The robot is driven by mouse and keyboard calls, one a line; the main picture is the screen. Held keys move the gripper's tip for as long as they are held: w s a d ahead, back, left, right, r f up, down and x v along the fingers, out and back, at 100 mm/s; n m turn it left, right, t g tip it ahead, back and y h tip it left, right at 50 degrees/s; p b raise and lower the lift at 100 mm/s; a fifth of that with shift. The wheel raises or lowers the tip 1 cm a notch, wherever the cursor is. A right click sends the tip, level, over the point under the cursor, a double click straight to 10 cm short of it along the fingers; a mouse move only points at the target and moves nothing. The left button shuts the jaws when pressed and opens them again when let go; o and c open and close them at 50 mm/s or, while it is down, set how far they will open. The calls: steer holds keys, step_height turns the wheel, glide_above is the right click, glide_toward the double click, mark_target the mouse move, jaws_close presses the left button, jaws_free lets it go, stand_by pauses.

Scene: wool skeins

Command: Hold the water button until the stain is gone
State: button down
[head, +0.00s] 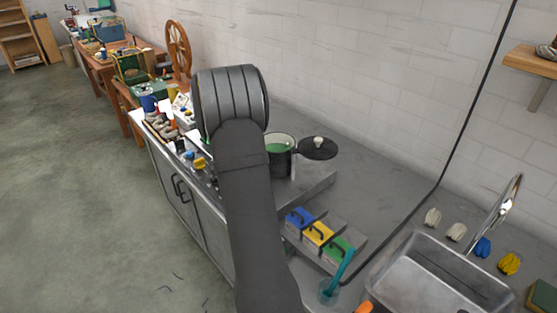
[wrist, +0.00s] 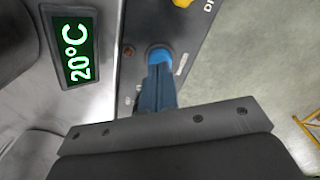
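In the wrist view a round blue button (wrist: 159,50) sits on a dark grey panel (wrist: 196,40); its label is too small to read. My gripper (wrist: 159,72) has its blue-grey fingers together, with the tips right at the button and covering its lower part. I cannot tell whether the button is pressed in. In the head view my arm hides the gripper. I see no stain in either view.
In the wrist view a green display (wrist: 78,47) reads 20°C, and a yellow button (wrist: 182,3) is at the top edge. In the head view a pot with green contents (head: 278,150), colored boxes (head: 318,234) and a metal sink (head: 435,280) stand on the right.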

steer(key=shift+f, duration=0.7)
stand_by(0.8)
steer(key=shift+r, duration=0.15)
stand_by(2.5)
steer(key=shift+r, duration=3.4)
steer(key=shift+f, duration=0.1)
steer(key=shift+f, duration=2.8)
